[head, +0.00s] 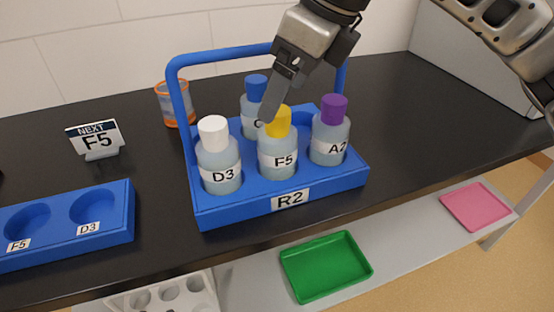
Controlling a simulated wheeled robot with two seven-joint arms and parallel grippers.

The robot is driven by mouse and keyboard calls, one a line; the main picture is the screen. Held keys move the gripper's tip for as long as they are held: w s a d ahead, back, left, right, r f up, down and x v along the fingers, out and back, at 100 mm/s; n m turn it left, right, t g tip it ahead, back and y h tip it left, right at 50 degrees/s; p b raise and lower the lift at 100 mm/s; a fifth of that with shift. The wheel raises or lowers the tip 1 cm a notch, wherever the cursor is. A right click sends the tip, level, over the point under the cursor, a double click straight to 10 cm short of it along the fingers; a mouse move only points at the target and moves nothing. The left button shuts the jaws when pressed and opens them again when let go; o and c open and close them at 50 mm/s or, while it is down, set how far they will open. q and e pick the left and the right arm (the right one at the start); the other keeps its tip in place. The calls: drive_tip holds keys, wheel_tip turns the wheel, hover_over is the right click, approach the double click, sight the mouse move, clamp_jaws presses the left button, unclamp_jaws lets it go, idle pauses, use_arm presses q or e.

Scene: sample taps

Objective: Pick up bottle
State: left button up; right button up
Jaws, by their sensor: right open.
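The bottle labelled F5 (278,157) has a yellow cap and stands upright in the blue carrier (235,212) labelled R2. Beside it stand the white-capped bottle D3 (219,160), the purple-capped bottle A2 (329,135) and a blue-capped bottle (255,100) behind, its label partly hidden. My right gripper (279,102) is open and comes down from above, its fingertips close to the yellow cap. I cannot tell whether they touch it. My left gripper is not in view.
A sign reading F5 (95,138) stands left of the carrier. A blue rack (110,220) has empty wells labelled F5 and D3. The carrier's handle (225,57) arches near my gripper. An orange-rimmed cup (168,103) stands behind. Green (325,266) and pink (478,205) trays lie below.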

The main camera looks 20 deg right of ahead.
sight(273, 128)
drive_tip(key=shift+x, duration=0.95)
drive_tip(key=shift+s+x, duration=0.2)
drive_tip(key=shift+x, duration=0.7)
drive_tip(key=shift+s+x, duration=0.2)
drive_tip(key=shift+x, duration=0.7)
drive_tip(key=shift+s+x, duration=0.2)
drive_tip(key=shift+x, duration=0.7)
drive_tip(key=shift+f, duration=0.15)
drive_tip(key=shift+c, duration=0.3)
drive_tip(key=c, duration=1.5)
